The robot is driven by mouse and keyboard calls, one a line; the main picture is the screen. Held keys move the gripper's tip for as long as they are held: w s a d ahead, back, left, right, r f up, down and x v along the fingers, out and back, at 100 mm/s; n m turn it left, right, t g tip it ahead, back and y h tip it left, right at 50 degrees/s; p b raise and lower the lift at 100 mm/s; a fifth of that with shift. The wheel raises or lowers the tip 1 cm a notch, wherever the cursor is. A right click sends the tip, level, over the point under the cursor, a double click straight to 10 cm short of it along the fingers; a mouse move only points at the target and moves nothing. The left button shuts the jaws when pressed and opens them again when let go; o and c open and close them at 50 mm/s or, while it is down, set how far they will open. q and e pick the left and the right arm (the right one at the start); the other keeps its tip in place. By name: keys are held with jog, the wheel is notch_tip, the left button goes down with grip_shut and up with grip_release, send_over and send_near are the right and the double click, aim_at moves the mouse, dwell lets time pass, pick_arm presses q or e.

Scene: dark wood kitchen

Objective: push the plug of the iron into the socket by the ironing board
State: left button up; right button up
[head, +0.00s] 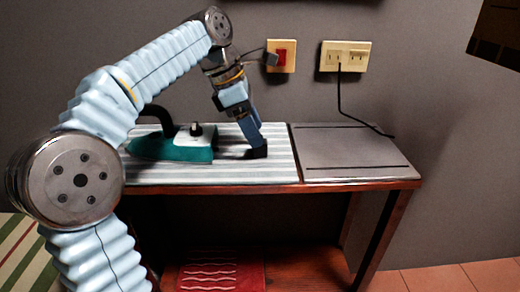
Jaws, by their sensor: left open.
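A teal iron (175,147) with a dark handle lies on the striped ironing board (215,174), left of my left gripper. My left gripper (256,151) reaches down to the board just right of the iron; its jaws are open. Dark fingertips or a small dark thing show at its end; I cannot tell which. A beige socket plate (360,56) is on the wall at the right, with a black cord (342,98) running from it down to the counter. The iron's plug is not clearly identifiable. My right gripper is not in view.
A flat grey panel (345,150) lies right of the board on the wooden table (360,184). A red patterned cloth (222,275) is on the lower shelf. A dark cabinet corner (497,38) hangs at the upper right. The wall stands close behind the table.

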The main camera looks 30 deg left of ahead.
aim_at(261, 152)
pick_arm(q)
jog(key=x, duration=0.4)
jog(key=shift+s+d+b, duration=0.1)
jog(key=shift+s+b, duration=0.05)
jog(key=shift+b, duration=0.2)
jog(key=shift+c, duration=0.2)
jog(key=c, duration=1)
